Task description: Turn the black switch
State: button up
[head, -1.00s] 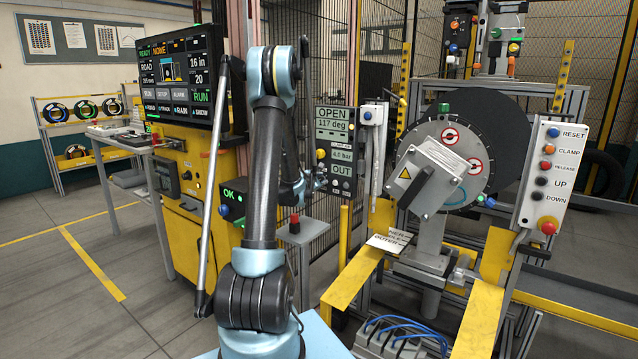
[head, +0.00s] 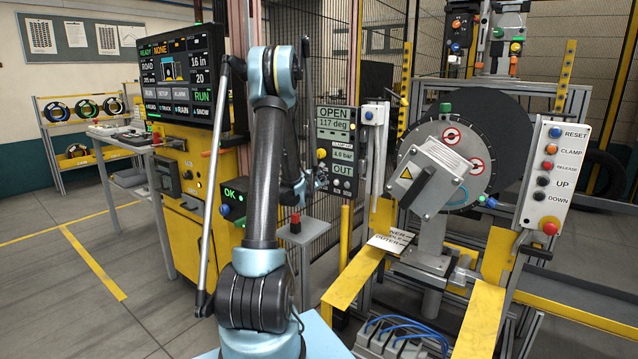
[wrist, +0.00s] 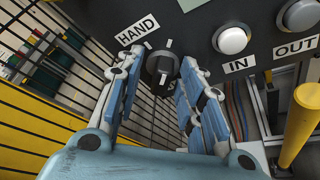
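The black switch (wrist: 161,66) is a round knob with a raised grip on a dark panel, seen in the wrist view. A HAND label (wrist: 137,30) is up and left of it. My gripper (wrist: 162,67) is open, with one finger on each side of the switch. Gaps seem to show between the fingers and the knob; I cannot tell whether either touches. In the head view my arm reaches to the control panel (head: 336,128), and the switch cannot be made out there.
Two pale round buttons sit right of the switch, over the IN label (wrist: 239,65) and OUT label (wrist: 296,48). A yellow post (wrist: 299,125) stands at the right. Mesh fencing (wrist: 40,100) is at the left. A grey clamp machine (head: 440,165) stands right of the panel.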

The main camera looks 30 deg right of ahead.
jog(key=v, duration=1.2)
jog(key=shift+f, duration=0.1)
